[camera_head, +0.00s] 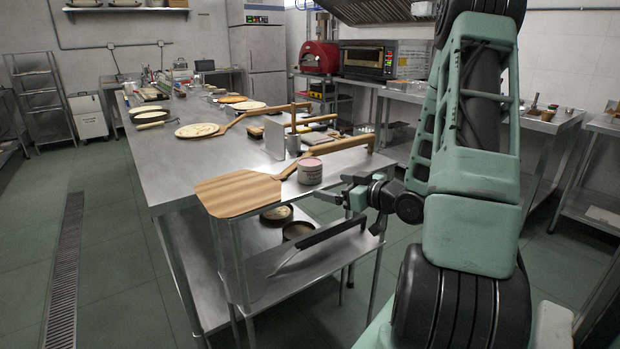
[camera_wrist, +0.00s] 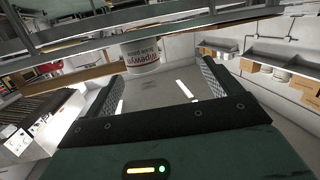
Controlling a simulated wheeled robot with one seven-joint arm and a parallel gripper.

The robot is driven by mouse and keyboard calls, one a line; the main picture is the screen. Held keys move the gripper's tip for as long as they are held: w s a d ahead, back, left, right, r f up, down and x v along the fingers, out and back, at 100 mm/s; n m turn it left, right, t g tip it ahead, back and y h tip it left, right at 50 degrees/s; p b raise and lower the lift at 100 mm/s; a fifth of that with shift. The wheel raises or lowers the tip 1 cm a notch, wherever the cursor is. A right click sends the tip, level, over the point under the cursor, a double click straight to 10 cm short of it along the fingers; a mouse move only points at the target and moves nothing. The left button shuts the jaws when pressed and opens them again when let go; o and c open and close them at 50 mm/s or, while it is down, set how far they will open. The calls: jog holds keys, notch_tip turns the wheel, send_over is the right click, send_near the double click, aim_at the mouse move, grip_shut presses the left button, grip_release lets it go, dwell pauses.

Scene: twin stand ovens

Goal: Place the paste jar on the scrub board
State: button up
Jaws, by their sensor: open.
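The paste jar (camera_head: 310,171) is a small pale tub with a pinkish lid, standing upright near the front right edge of the steel table. In the wrist view the jar (camera_wrist: 141,54) shows a white label with red print, beyond my fingertips and left of centre between them. My gripper (camera_head: 348,190) is just right of the jar, apart from it and pointing towards it. My gripper (camera_wrist: 162,72) is open and empty in the wrist view. I cannot tell for sure which of the wooden boards is the scrub board.
A wooden peel (camera_head: 240,193) lies on the table's near corner, left of the jar. A long wooden handle (camera_head: 340,145) and an upright metal sheet (camera_head: 275,138) stand behind the jar. Pans (camera_head: 298,230) sit on the lower shelf. Floor at left is clear.

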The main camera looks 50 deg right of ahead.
jog(key=m+t+h, duration=0.1)
jog(key=t, duration=0.1)
send_near(310, 161)
jog(key=w, duration=0.1)
jog(key=w+p, duration=0.1)
jog(key=w, duration=0.3)
jog(key=shift+w+f, duration=0.1)
jog(key=shift+f, duration=0.3)
jog(key=w, duration=0.2)
jog(key=w+p, duration=0.1)
jog(key=w, duration=0.1)
jog(key=shift+w+d+f, duration=0.1)
jog(key=shift+w+d, duration=0.15)
jog(key=shift+w, duration=0.15)
jog(key=c, duration=1.3)
notch_tip(310, 161, up, 10)
jog(key=shift+r, duration=0.1)
